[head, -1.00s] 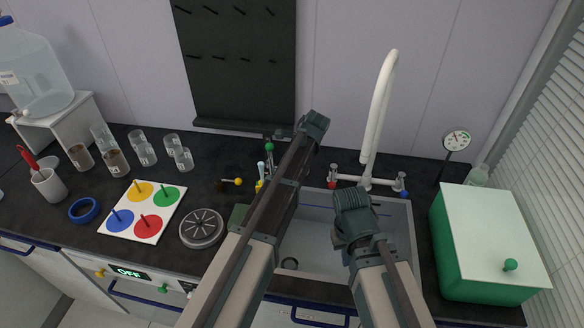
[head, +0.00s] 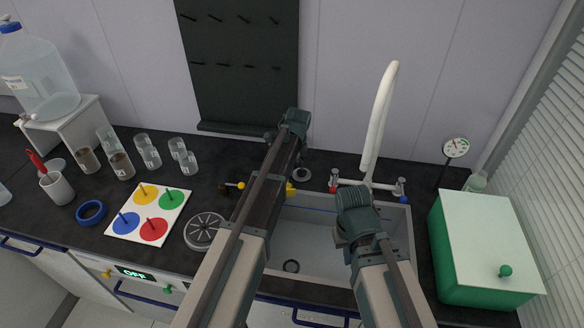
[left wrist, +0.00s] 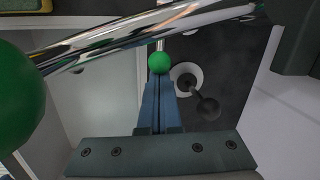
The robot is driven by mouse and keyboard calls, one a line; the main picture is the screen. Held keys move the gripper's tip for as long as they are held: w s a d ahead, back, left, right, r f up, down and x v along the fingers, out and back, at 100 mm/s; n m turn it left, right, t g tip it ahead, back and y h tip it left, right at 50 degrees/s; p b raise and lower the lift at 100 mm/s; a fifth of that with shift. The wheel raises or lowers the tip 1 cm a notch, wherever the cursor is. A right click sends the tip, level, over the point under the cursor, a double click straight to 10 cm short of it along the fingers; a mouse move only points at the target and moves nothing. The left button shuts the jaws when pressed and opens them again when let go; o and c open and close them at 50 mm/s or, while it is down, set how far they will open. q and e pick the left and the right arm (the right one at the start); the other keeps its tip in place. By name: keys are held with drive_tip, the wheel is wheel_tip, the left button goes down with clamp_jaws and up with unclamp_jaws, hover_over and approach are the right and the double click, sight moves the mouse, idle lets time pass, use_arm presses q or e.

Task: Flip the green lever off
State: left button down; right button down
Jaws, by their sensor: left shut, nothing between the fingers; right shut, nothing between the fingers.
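In the left wrist view a green ball knob (left wrist: 159,62) on a short metal stem sits just beyond my left gripper's tips. My left gripper (left wrist: 158,88) has its blue fingers together, with nothing between them; I cannot tell whether they touch the knob. A larger green ball (left wrist: 16,100) is close at the left edge, by a shiny metal rod (left wrist: 140,35) crossing above the fingers. In the head view my left gripper (head: 290,150) and arm hide the green lever at the back of the counter. My right gripper (head: 357,208) is shut and empty over the sink.
A yellow-knobbed handle (head: 240,185) sticks out left of my left arm. The sink (head: 320,255) and white faucet (head: 380,120) are to the right, then a green box (head: 480,260). An "OFF" display (head: 135,273) and a green knob (head: 168,288) are on the cabinet front.

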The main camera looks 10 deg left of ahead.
use_arm(q)
drive_tip(key=shift+a+r+p, duration=0.7)
drive_tip(key=shift+r+p, duration=0.05)
drive_tip(key=shift+r, duration=0.25)
drive_tip(key=shift+a, duration=0.1)
drive_tip(key=d+f+b, duration=0.2)
drive_tip(key=d, duration=0.1)
drive_tip(key=shift+w+d, duration=0.2)
drive_tip(key=shift+w, duration=0.2)
wheel_tip(320, 180, up, 10)
drive_tip(key=s+a+p, duration=0.1)
drive_tip(key=p, duration=0.9)
drive_tip(key=shift+s+a, duration=0.15)
drive_tip(key=shift+a, duration=0.2)
